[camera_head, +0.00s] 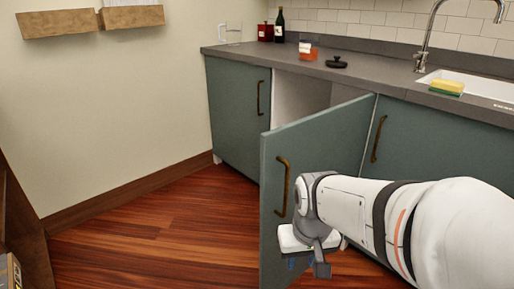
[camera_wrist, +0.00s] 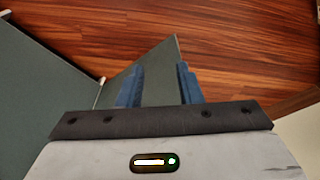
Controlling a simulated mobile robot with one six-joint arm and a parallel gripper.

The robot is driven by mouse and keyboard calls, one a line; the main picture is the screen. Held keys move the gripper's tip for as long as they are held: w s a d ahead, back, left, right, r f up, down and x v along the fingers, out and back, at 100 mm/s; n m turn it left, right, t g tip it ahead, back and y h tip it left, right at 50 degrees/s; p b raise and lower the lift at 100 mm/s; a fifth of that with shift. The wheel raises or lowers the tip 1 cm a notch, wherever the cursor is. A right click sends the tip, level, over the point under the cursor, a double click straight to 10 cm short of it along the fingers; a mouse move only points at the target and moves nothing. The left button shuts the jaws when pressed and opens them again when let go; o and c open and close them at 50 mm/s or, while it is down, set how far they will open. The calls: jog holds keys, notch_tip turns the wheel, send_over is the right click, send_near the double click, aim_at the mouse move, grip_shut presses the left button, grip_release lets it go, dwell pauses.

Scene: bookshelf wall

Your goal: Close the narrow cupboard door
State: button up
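The narrow cupboard door (camera_head: 318,140) is a grey-green panel standing wide open in the head view, hinged at its right side. Its brass handle (camera_head: 282,186) is near the free left edge. The cupboard opening (camera_head: 297,97) shows behind it, with a pale interior. My gripper (camera_head: 301,262) is in front of the door's handle-side face, low and below the handle. In the wrist view the blue fingers of my gripper (camera_wrist: 160,88) are spread apart, with the door (camera_wrist: 158,72) visible between them. I cannot tell whether they touch it.
Closed cupboard doors stand left (camera_head: 235,115) and right (camera_head: 430,150) of the opening. The counter (camera_head: 390,78) above holds a bottle (camera_head: 279,27), a black lid (camera_head: 336,62) and a sponge (camera_head: 447,87). The wooden floor (camera_head: 165,235) left of the door is clear.

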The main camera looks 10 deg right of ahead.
aim_at(288, 173)
jog(key=w+r+t+p, duration=0.1)
jog(key=w+r+p, duration=0.2)
jog(key=w+r, duration=0.2)
jog(key=w+r+t+p, duration=0.1)
jog(key=w+r+p, duration=0.2)
jog(key=w+r, duration=0.2)
jog(key=w+r+p, duration=0.3)
jog(key=w+r, duration=0.1)
jog(key=r, duration=0.1)
jog(key=shift+w+r+t, duration=0.3)
jog(key=shift+w+t, duration=0.1)
jog(key=b+x, duration=0.2)
jog(key=x, duration=0.5)
jog(key=shift+w+f, duration=0.1)
jog(key=shift+w, duration=0.05)
grip_shut()
jog(key=shift+d, duration=0.1)
